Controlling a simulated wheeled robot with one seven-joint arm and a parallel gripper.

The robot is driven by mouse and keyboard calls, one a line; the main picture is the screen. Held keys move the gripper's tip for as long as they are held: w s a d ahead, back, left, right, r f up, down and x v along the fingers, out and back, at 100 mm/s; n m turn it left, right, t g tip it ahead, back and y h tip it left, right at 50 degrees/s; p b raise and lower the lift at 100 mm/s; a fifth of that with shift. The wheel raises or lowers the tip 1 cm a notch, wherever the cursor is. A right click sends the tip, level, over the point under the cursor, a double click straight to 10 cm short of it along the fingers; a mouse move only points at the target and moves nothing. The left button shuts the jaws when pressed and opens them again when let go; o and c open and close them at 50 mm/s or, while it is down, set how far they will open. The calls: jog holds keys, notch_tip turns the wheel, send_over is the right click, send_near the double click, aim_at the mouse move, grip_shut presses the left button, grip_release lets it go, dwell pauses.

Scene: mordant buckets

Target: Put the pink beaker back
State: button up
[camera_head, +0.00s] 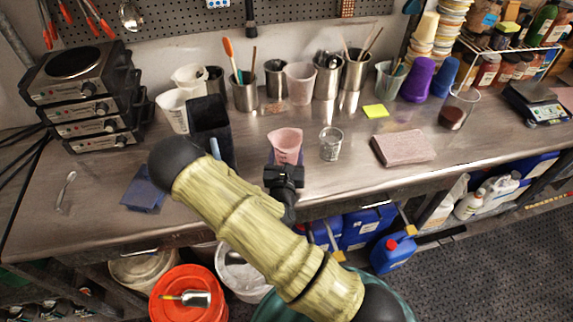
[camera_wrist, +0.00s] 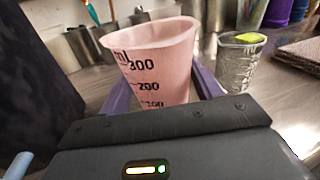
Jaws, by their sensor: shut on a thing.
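The pink beaker (camera_head: 286,142) is upright near the front edge of the metal bench, in the middle of the head view. My gripper (camera_head: 285,160) is shut on it from the front. In the wrist view the pink beaker (camera_wrist: 157,68) stands between the two purple fingers, with black ml marks facing me and its rim open. Its base is hidden behind the gripper body, so I cannot tell whether it touches the bench. A second, paler pinkish beaker (camera_head: 299,84) stands at the back among metal cups.
A clear glass beaker (camera_head: 331,143) stands just right of the held beaker; a dark upright box (camera_head: 209,118) stands to its left. A brownish sponge block (camera_head: 403,148) and yellow notes (camera_head: 375,111) lie further right. Metal cups line the back. Bare bench (camera_head: 262,123) lies behind the held beaker.

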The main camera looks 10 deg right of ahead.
jog(key=shift+f, duration=0.1)
jog(key=shift+f, duration=2)
jog(key=shift+f, duration=0.15)
jog(key=o, duration=1.1)
jog(key=shift+w, duration=0.1)
jog(key=shift+r, duration=0.2)
jog(key=v, duration=1.1)
jog(key=shift+s+a+r+b, duration=0.15)
jog(key=shift+s+b, duration=0.1)
jog(key=shift+b, duration=0.15)
jog(key=shift+s, duration=0.4)
